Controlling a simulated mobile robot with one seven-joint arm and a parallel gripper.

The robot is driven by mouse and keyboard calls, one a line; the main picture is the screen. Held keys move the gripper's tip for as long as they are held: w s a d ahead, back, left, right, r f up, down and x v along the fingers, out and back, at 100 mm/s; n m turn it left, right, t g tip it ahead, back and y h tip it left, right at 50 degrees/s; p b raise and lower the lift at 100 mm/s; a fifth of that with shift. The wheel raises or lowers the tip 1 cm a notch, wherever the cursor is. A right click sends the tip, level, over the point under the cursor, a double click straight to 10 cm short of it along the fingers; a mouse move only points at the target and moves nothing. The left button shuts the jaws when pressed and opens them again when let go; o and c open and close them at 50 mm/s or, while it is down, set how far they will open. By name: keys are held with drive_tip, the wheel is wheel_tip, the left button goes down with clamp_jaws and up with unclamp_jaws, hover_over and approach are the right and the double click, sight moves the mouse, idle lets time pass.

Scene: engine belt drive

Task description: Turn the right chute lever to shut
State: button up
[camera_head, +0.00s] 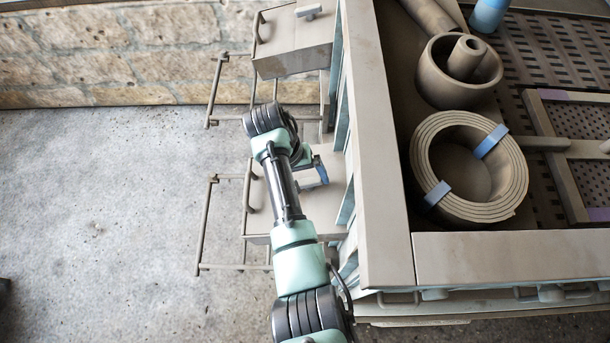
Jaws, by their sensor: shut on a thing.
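My arm reaches up the middle of the view and bends at its top, and my gripper (316,172) points back down over the nearer box-like chute (318,207). My gripper is shut at the lever on top of this chute. The lever is mostly hidden by the wrist and fingers, so its angle cannot be told. A blue piece shows at the grip; I cannot tell whether it is finger or lever. The farther chute (290,50) has a small grey lever (308,11) on its top, apart from my gripper.
Thin metal rail frames (209,225) stick out left of the chutes. The machine's tall side wall (378,150) rises close to the right of my arm. Inside it lie a coiled belt (427,160) and a round pot (437,82).

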drive_tip(key=n+p, duration=0.2)
drive_tip(key=n, duration=0.2)
drive_tip(key=shift+r+p, duration=0.2)
drive_tip(key=shift+p, duration=0.15)
drive_tip(key=n+p, duration=0.2)
drive_tip(key=n, duration=0.2)
drive_tip(key=shift+n, duration=0.4)
drive_tip(key=n+p, duration=0.1)
drive_tip(key=n, duration=0.3)
drive_tip(key=shift+w+n, duration=0.1)
drive_tip(key=shift+n, duration=0.2)
drive_tip(key=shift+f+n+p, duration=0.1)
drive_tip(key=shift+n+p, duration=0.45)
drive_tip(key=shift+n, duration=1.05)
drive_tip(key=o, duration=1)
drive_tip(key=p+v, duration=0.1)
drive_tip(key=v, duration=1.2)
drive_tip(key=shift+p, duration=0.35)
